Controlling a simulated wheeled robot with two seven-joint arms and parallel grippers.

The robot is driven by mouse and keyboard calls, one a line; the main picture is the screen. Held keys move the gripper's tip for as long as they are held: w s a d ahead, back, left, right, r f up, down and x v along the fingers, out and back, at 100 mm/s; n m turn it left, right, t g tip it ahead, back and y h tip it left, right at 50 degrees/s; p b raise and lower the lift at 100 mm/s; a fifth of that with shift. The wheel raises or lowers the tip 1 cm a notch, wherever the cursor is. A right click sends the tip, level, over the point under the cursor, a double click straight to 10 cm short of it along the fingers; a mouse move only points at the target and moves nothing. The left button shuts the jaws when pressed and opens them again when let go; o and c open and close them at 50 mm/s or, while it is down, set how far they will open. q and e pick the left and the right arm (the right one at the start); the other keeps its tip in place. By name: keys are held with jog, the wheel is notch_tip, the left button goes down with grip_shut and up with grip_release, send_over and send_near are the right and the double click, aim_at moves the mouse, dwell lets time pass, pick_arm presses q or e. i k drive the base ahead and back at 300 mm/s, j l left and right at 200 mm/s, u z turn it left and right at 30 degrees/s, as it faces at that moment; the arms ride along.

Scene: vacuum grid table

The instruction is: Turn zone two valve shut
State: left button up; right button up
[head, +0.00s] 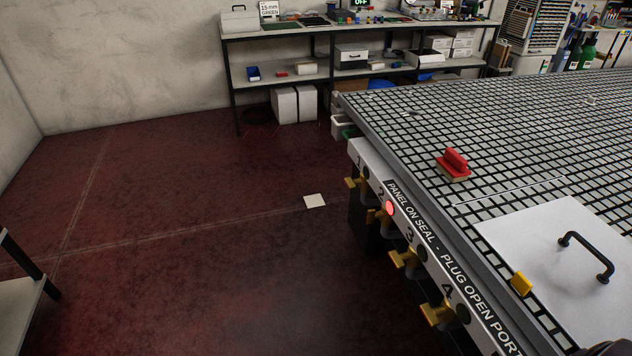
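The zone two valve (376,216) is a yellow-brass handle on the front edge of the grid table (480,125), below the number 2. A red lamp (390,208) glows beside it. The lamps by numbers 1, 3 and 4 look dark. Similar yellow valves sit below number 1 (353,183), number 3 (404,259) and number 4 (437,314). The exact handle angle of valve two is too small to tell. Neither of my grippers is recognisable in the head view.
A white panel (530,235) with a black handle (588,256) lies on the grid. A red-handled block (454,165) and a yellow block (521,284) are nearby. Dark red floor (190,230) left of the table is open, except a pale sheet (314,201). Shelving (300,70) lines the back wall.

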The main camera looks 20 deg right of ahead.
aim_at(370, 213)
jog(key=i+z, duration=0.15)
jog(key=i, duration=0.45)
jog(key=i+j+z, duration=0.1)
jog(key=i, duration=0.45)
jog(key=i+j+z, duration=0.15)
jog(key=i, duration=0.4)
jog(key=j, duration=0.1)
